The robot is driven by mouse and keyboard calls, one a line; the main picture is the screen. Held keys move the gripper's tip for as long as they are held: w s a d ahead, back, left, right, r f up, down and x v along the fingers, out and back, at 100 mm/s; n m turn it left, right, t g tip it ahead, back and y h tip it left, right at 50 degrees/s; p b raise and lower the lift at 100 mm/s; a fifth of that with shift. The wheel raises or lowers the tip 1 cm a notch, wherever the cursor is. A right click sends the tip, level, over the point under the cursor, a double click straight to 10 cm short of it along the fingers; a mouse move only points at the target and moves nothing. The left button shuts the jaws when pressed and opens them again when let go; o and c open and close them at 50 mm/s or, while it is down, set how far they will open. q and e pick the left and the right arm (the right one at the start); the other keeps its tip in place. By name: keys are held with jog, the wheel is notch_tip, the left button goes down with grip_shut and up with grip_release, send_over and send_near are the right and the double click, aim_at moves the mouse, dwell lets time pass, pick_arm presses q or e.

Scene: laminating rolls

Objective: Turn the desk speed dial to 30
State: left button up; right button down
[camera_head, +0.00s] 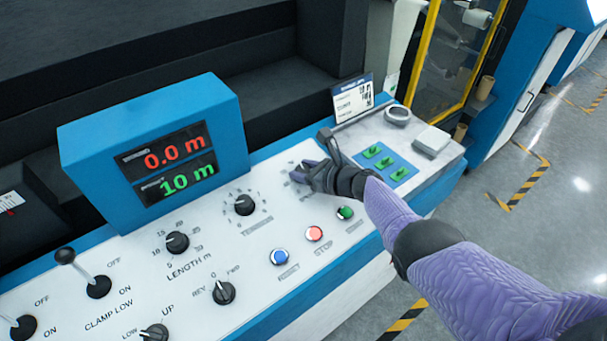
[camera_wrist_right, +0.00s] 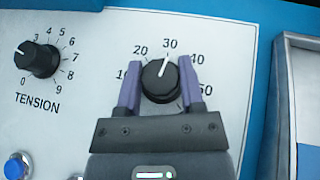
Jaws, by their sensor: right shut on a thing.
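The speed dial (camera_wrist_right: 160,82) is a round black knob with a white pointer line, on a scale with 10, 20, 30, 40 and 50 legible. Its pointer is at about the 30 mark, up and slightly right in the right wrist view. My right gripper (camera_wrist_right: 160,75) is shut on the dial, one purple finger on each side. In the head view my right gripper (camera_head: 302,172) reaches in from the right over the desk panel (camera_head: 208,290) and hides most of the dial. My left gripper is not in view.
Blue, red and green buttons (camera_head: 315,233) sit nearer the front edge. A blue display box (camera_head: 100,135) reads 0.0 m and 10 m. Green switches (camera_head: 379,156) and a small sign (camera_head: 353,100) are close to my gripper.

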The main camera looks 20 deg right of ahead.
jog(key=shift+f+n+g+y+b, duration=0.15)
jog(key=shift+n+g+y+b, duration=0.4)
jog(key=shift+n+b, duration=0.25)
jog(key=shift+r+n+g+y+b, duration=0.25)
jog(key=shift+n+y+b, duration=0.1)
jog(key=shift+n+y, duration=0.15)
jog(key=shift+c, duration=1.1)
grip_release()
jog(key=shift+f, duration=0.1)
